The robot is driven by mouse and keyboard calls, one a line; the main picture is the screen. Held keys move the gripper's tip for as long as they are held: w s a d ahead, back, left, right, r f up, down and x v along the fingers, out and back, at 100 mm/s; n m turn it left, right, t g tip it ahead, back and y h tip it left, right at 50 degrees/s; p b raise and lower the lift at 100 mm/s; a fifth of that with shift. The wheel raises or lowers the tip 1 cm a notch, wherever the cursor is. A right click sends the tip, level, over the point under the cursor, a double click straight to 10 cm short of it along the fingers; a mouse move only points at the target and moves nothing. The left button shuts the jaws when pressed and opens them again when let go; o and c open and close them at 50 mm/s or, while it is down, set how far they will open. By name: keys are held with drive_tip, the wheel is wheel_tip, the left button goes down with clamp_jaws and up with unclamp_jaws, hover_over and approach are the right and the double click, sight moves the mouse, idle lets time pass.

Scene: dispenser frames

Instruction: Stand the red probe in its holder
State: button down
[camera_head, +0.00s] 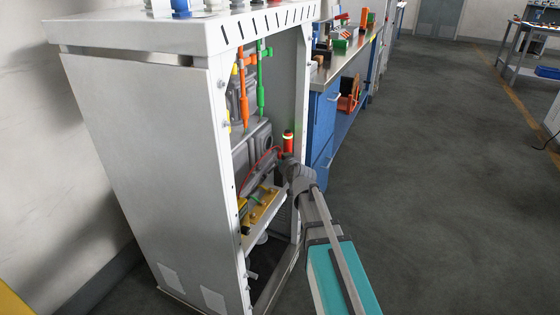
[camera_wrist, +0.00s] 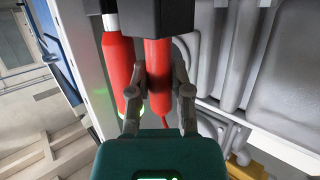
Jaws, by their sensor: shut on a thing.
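The red probe (camera_wrist: 158,75) is between the two fingers of my gripper (camera_wrist: 158,92) in the wrist view, which is shut on it. A thin red lead (camera_wrist: 165,122) shows below it there, and in the head view a red lead (camera_head: 262,160) curves inside the cabinet. A black block (camera_wrist: 158,18) covers the probe's upper end in the wrist view; I cannot tell whether it is the holder. In the head view my gripper (camera_head: 284,160) is at the cabinet's open front, and the probe is mostly hidden.
A red cylinder (camera_wrist: 118,70) with a lit green ring is close left of the probe; the head view also shows it (camera_head: 288,140). The grey cabinet (camera_head: 160,150) has an orange tool (camera_head: 243,95) and a green tool (camera_head: 261,85) upright inside. A blue workbench (camera_head: 325,115) stands behind.

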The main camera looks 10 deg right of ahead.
drive_tip(key=c, duration=0.5)
unclamp_jaws()
drive_tip(key=shift+c, duration=0.2)
drive_tip(key=shift+r, duration=0.15)
drive_tip(key=p+v, duration=0.4)
drive_tip(key=v, duration=0.8)
drive_tip(key=s+a+f+g, duration=0.4)
drive_tip(key=s+f+g, duration=0.3)
drive_tip(key=f, duration=0.2)
drive_tip(key=s+d+f+m+g+h, duration=0.1)
drive_tip(key=s+d+f+g+h, duration=0.1)
drive_tip(key=s+f+g, duration=0.2)
drive_tip(key=s+g, duration=0.3)
drive_tip(key=s, duration=0.3)
drive_tip(key=shift+s+m, duration=0.4)
